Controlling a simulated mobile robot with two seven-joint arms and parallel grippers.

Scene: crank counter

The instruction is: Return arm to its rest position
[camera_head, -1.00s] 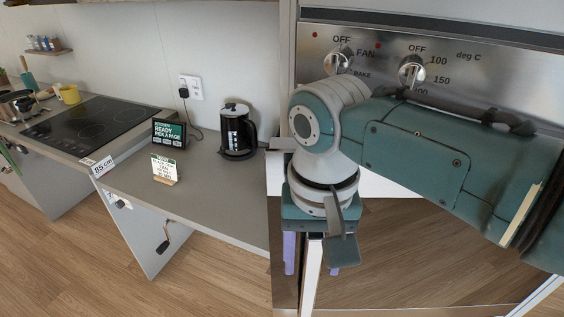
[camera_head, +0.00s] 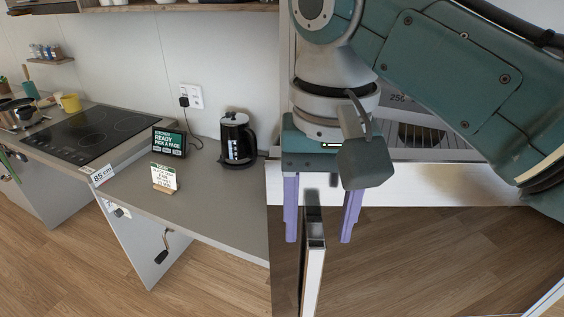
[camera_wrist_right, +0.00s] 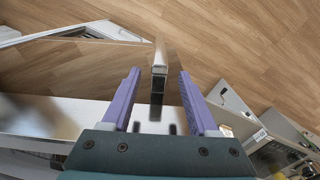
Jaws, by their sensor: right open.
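My right arm comes in from the right in the head view, large and close. Its gripper (camera_head: 318,240) hangs fingers down, with two purple fingers spread apart. A narrow upright metal-and-white edge piece (camera_head: 314,262) shows between and below the fingers. In the right wrist view, the open gripper (camera_wrist_right: 159,75) has the end of a metal bar (camera_wrist_right: 160,58) in line with the gap between its fingers. A gap shows on both sides of the bar, and no finger visibly touches it. I cannot tell how deep it lies. My left gripper is not in view.
A grey counter (camera_head: 218,215) at left holds a black kettle (camera_head: 237,141), a small screen (camera_head: 169,142) and a sign card (camera_head: 164,177). A crank handle (camera_head: 161,250) is on the panel below. A cooktop (camera_head: 85,133) lies further left. Wood floor is open at lower left.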

